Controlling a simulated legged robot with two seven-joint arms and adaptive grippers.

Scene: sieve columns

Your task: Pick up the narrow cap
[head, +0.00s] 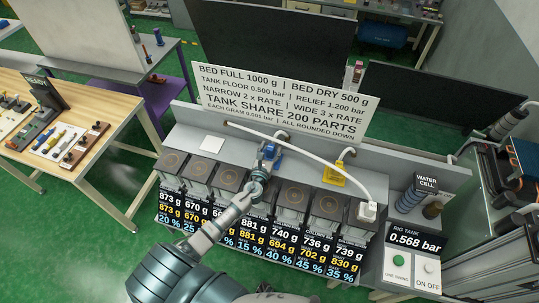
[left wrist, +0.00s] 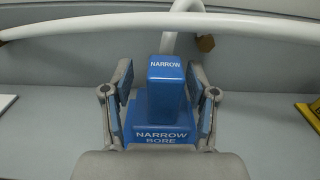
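The narrow cap (left wrist: 166,82) is a blue block marked NARROW. It stands on a wider blue base marked NARROW BORE (left wrist: 160,136) on the grey shelf. In the head view a small blue patch (head: 269,150) shows at the gripper. My left gripper (left wrist: 162,98) has one finger on each side of the cap, with a visible gap on both sides; it is open. It also shows in the head view (head: 265,162), over the shelf behind the columns. My right gripper is not in view.
A white hose (head: 320,163) arches just behind the cap. A row of sieve columns (head: 292,195) stands in front of the shelf. A yellow tag (head: 334,175) is to the right, and a white card (head: 212,143) lies to the left. A large sign (head: 285,100) stands behind.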

